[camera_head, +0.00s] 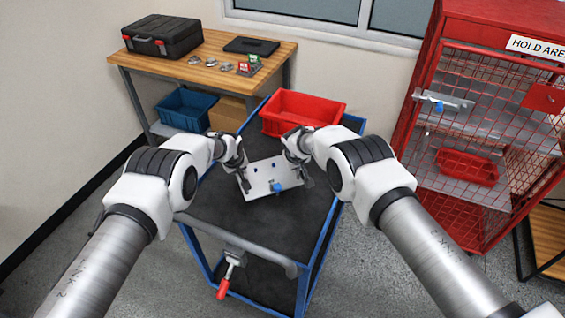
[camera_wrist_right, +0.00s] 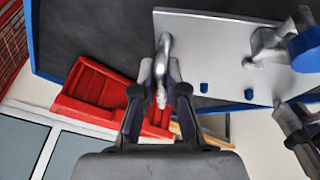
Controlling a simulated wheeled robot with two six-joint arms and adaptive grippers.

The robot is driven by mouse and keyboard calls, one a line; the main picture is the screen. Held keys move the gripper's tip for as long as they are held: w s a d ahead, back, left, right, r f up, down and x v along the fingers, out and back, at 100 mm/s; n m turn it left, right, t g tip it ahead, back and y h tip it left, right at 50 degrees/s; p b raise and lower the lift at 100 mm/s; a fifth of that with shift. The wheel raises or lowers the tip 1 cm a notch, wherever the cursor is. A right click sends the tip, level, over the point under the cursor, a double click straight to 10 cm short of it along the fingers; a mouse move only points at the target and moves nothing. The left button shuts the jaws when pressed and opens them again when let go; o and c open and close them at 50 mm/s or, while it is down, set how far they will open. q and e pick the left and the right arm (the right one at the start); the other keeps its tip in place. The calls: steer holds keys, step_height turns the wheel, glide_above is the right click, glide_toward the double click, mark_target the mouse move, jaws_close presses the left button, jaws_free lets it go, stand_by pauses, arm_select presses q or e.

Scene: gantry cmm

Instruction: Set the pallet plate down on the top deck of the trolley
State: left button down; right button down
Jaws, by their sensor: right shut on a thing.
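The pallet plate (camera_head: 257,187) is a pale flat plate with small blue pegs and a blue knob. It is over the top deck (camera_head: 245,222) of the blue-framed trolley; I cannot tell whether it touches the deck. My right gripper (camera_head: 304,176) is at the plate's right end. In the right wrist view its fingers (camera_wrist_right: 160,92) are shut on a metal handle of the plate (camera_wrist_right: 215,70). My left gripper (camera_head: 242,178) is at the plate's left end; its fingertips are too small to tell open from shut.
A red bin (camera_head: 300,108) stands on the deck's far end, close behind the plate. A clamp with a red handle (camera_head: 226,278) hangs at the trolley's near end. A wooden workbench (camera_head: 210,62) is behind left, and a red mesh cabinet (camera_head: 470,130) stands right. The near deck is clear.

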mark_target(296, 175)
steer(key=shift+f, duration=0.1)
